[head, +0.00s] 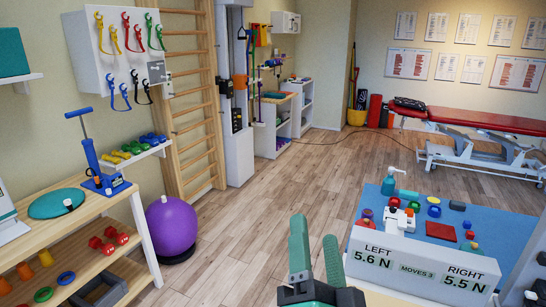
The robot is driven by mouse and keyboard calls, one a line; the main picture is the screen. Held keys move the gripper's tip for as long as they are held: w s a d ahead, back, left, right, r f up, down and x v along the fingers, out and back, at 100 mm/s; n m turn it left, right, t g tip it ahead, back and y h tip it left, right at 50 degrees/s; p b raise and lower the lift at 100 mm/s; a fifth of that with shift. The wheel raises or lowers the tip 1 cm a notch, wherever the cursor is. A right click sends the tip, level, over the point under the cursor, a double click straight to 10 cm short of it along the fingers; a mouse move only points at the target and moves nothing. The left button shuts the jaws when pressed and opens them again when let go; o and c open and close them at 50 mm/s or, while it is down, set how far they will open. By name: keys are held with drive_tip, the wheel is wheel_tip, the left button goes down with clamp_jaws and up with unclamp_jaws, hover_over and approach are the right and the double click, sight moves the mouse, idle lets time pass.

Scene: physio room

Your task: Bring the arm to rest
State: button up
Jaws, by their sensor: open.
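My gripper (315,250) shows in the head view at the bottom, right of centre. Its two green fingers point up and stand apart, with nothing between them. The floor shows in the gap. The right finger is close to the left end of a white display box (420,262) in the picture; I cannot tell whether they touch. The box reads LEFT 5.6 N, MOVES 3, RIGHT 5.5 N. The rest of my arm is mostly out of view.
A blue-topped table (500,226) at right carries several small coloured pieces and a red square pad (441,231). A wooden shelf (30,237) with weights stands at left. A purple ball (171,225) is on the floor beside it. The wooden floor (270,200) between is clear.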

drive_tip(key=s+a+r+n+t+p, duration=0.1)
drive_tip(key=s+a+r+n, duration=0.2)
drive_tip(key=s+r+n, duration=0.3)
drive_tip(key=s+a+r+n+t+p, duration=0.1)
drive_tip(key=s+a+r+n, duration=0.25)
drive_tip(key=s+r, duration=0.35)
wheel_tip(320, 180, up, 34)
drive_tip(key=w+p, duration=0.2)
drive_tip(key=p, duration=3.1)
drive_tip(key=shift+r+n+p, duration=0.25)
drive_tip(key=shift+n+p, duration=0.1)
